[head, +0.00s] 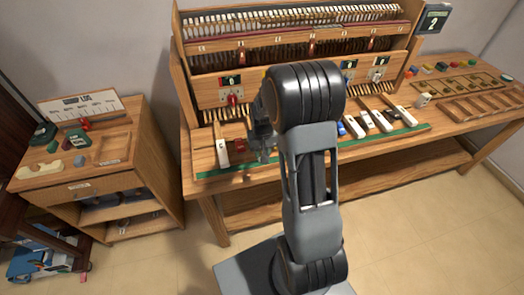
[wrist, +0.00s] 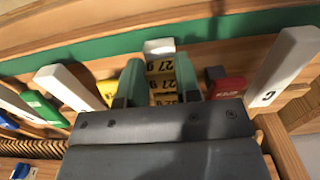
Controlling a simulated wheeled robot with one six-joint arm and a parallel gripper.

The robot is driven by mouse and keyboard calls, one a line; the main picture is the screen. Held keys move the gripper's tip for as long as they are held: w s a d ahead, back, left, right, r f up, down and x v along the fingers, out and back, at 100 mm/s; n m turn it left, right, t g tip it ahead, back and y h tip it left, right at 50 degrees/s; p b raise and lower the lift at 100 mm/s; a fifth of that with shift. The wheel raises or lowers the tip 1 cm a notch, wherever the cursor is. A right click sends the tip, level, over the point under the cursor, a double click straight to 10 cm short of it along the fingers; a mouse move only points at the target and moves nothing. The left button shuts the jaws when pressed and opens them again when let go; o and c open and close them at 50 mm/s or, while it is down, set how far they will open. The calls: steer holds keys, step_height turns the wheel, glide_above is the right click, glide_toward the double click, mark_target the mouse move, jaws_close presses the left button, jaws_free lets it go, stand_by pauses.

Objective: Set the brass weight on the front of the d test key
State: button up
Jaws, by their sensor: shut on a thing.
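My gripper (wrist: 158,75) is shut on the yellow brass weight (wrist: 161,67), which carries "27 g" style markings and sits between the two fingers in the wrist view. The white front end of a key, seemingly the d test key (wrist: 159,46), shows just past the weight, in line with it. The weight is over or on that key; I cannot tell whether they touch. In the head view my gripper (head: 262,143) is low over the key bench, right of the leftmost white key (head: 222,152). The arm hides the weight and the d key there.
In the wrist view a red block (wrist: 227,88) and a white lettered key (wrist: 284,68) lie right. A yellow block (wrist: 107,90), another white key (wrist: 67,87) and a green block (wrist: 42,107) lie left. A green strip (wrist: 210,32) runs along the bench front.

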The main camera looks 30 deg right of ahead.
steer(key=o, duration=1)
steer(key=shift+c, duration=0.2)
step_height(320, 180, up, 14)
steer(key=s+a+r+n+t, duration=0.1)
steer(key=s+a+t, duration=0.1)
steer(key=s+a, duration=0.2)
steer(key=s+a+r+n+t, duration=0.1)
steer(key=s+a, duration=0.4)
steer(key=s, duration=0.6)
steer(key=shift+a+r+t, duration=0.15)
steer(key=shift+r+t, duration=0.35)
steer(key=shift+r, duration=0.05)
